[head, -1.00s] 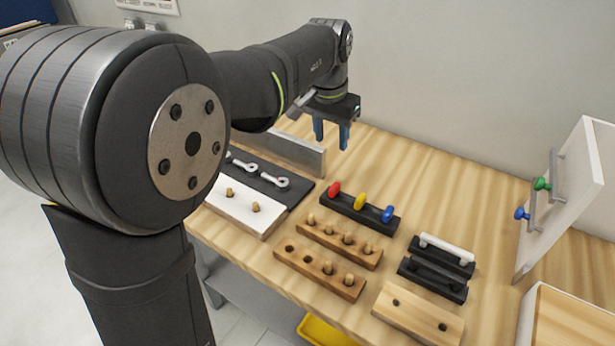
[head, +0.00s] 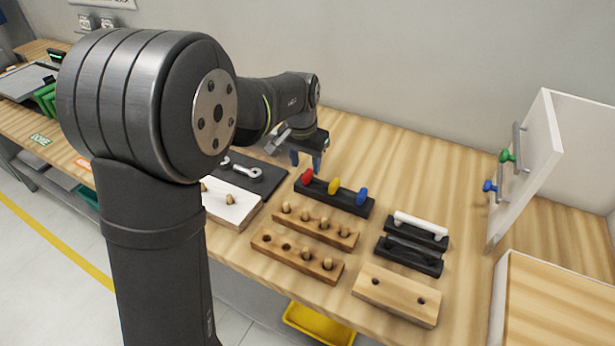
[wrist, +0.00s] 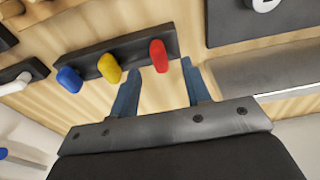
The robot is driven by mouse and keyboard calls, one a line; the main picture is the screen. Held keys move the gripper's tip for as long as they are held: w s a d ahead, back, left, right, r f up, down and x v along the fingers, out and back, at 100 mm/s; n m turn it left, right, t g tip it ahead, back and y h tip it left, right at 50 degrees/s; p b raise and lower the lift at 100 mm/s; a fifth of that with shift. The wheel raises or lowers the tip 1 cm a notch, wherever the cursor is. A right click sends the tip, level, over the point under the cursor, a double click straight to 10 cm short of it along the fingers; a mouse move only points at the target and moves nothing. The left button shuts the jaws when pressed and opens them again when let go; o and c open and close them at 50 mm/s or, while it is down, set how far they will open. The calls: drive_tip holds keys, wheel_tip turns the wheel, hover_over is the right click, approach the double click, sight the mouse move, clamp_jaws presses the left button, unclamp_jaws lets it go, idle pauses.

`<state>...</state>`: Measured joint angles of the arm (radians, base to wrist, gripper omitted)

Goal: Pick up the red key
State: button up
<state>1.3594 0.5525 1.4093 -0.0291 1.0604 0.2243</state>
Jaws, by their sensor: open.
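The red key (head: 307,176) stands at the left end of a black holder (head: 350,204), beside a yellow key (head: 334,186) and a blue key (head: 361,195). My gripper (head: 306,162) is open and empty, just behind the red key in the head view. In the wrist view the red key (wrist: 158,54) lies ahead of my two blue fingers (wrist: 161,66), between their lines and nearer the left one. I cannot tell whether a finger touches it.
A dark mat with wrenches (head: 266,176) and a white pegged block (head: 232,208) lie to the left. Wooden peg blocks (head: 318,231) stand in front of the holder. Black and white handles (head: 420,227) and an open white cabinet door (head: 530,165) are at the right.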

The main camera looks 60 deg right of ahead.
sight(307, 172)
drive_tip(key=f, duration=0.2)
drive_tip(key=d+f, duration=0.1)
drive_tip(key=f, duration=0.1)
drive_tip(key=shift+f, duration=0.35)
clamp_jaws()
drive_tip(key=shift+r, duration=0.1)
